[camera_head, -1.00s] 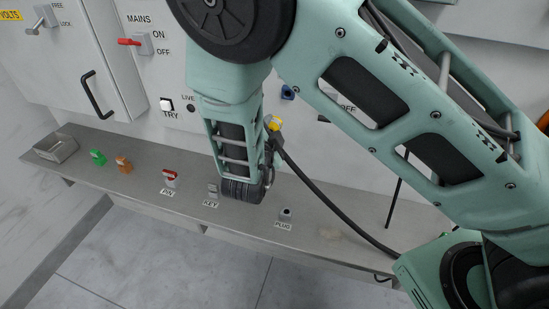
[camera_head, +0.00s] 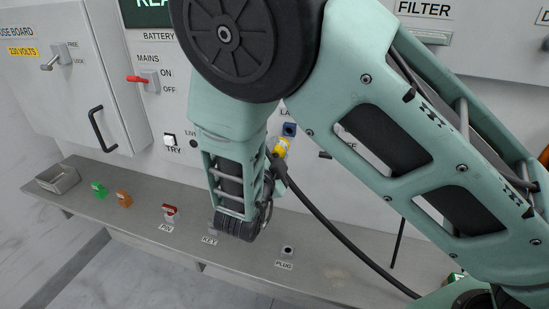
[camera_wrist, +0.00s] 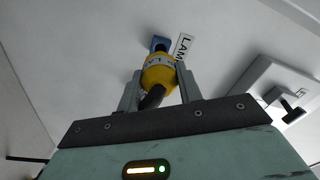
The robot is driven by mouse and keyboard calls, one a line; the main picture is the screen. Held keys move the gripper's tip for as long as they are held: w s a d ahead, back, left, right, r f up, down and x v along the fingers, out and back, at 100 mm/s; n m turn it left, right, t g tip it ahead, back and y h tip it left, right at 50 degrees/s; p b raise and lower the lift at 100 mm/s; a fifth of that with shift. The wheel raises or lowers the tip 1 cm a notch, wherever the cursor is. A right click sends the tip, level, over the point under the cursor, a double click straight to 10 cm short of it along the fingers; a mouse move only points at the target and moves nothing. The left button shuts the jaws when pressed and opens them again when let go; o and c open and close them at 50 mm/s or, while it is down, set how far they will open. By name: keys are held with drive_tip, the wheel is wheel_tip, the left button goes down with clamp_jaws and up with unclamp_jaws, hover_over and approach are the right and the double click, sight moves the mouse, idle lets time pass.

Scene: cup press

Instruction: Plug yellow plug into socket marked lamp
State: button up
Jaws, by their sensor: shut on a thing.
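My gripper (camera_wrist: 158,82) is shut on the yellow plug (camera_wrist: 159,69), with one finger on each side of it. Its dark cable trails from the rear of the plug. In the wrist view the plug's front end points at the blue socket (camera_wrist: 160,43), with a partly hidden "LAM" label (camera_wrist: 183,46) beside it. In the head view the yellow plug (camera_head: 281,147) is just below the blue socket (camera_head: 289,129). Whether they touch I cannot tell. My arm hides most of my gripper and part of the socket's label in the head view.
A grey shelf (camera_head: 330,272) runs below the panel, with an empty plug holder (camera_head: 287,251), a red-topped piece (camera_head: 170,211), orange (camera_head: 124,198) and green (camera_head: 99,188) pieces, and a metal tray (camera_head: 58,178). A dark switch handle (camera_wrist: 292,112) sticks out right of the plug.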

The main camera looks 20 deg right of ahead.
drive_tip(key=shift+b+x, duration=0.45)
drive_tip(key=shift+x, duration=1.55)
drive_tip(key=shift+b, duration=0.8)
drive_tip(key=shift+b+x, duration=0.6)
drive_tip(key=shift+x, duration=0.85)
idle(0.3)
drive_tip(key=o, duration=1.2)
drive_tip(key=shift+c, duration=0.2)
drive_tip(key=b, duration=0.4)
approach(281, 144)
drive_tip(key=shift+s+a+f, duration=0.5)
drive_tip(key=shift+a+f, duration=0.25)
drive_tip(key=shift+f, duration=0.15)
